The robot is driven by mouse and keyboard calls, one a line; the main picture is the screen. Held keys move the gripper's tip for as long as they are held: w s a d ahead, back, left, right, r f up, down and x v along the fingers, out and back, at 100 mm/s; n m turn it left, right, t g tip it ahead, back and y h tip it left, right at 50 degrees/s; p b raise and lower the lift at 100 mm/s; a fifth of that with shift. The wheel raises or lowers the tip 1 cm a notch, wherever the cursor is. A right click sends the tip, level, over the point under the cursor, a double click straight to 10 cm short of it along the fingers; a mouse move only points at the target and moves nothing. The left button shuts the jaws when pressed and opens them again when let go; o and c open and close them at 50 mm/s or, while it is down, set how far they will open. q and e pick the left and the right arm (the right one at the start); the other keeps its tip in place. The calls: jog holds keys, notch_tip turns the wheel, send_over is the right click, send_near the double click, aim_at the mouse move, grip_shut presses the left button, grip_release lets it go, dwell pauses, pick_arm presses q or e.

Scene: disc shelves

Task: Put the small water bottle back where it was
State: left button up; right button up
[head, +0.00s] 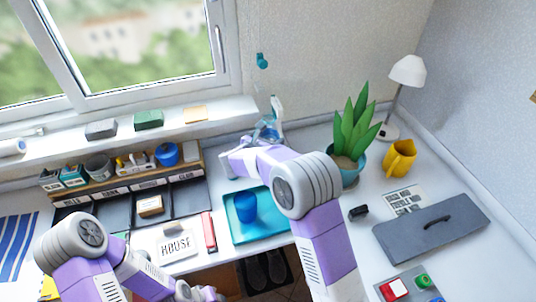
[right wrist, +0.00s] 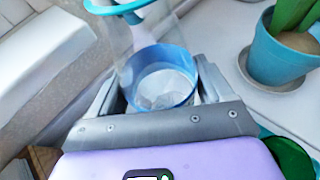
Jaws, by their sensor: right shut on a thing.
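A clear bottle (right wrist: 150,50) with a blue band and a teal ring stands between the fingers of my right gripper (right wrist: 160,95), which is shut on it. In the head view the bottle (head: 276,108) shows at the back of the desk, by the end of the window sill, with my right gripper (head: 266,136) around its lower part. I cannot tell whether its base touches a surface. My left gripper (head: 195,293) is at the bottom edge of the head view, partly cut off, and its fingers cannot be made out.
A potted plant (head: 353,145), a yellow mug (head: 399,158) and a lamp (head: 408,71) stand to the right. A teal tray (head: 279,230) holds a blue cup (head: 246,207). A labelled organizer (head: 125,179) lines the sill's front. A teal item (head: 262,60) is on the wall above the bottle.

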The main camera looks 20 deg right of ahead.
jog(key=shift+f+b, duration=0.75)
jog(key=shift+f, duration=1.6)
jog(key=shift+f, duration=0.2)
jog(key=o, duration=1.4)
jog(key=shift+f, duration=0.1)
jog(key=shift+r, duration=0.2)
jog(key=p+v, duration=0.2)
jog(key=v, duration=1)
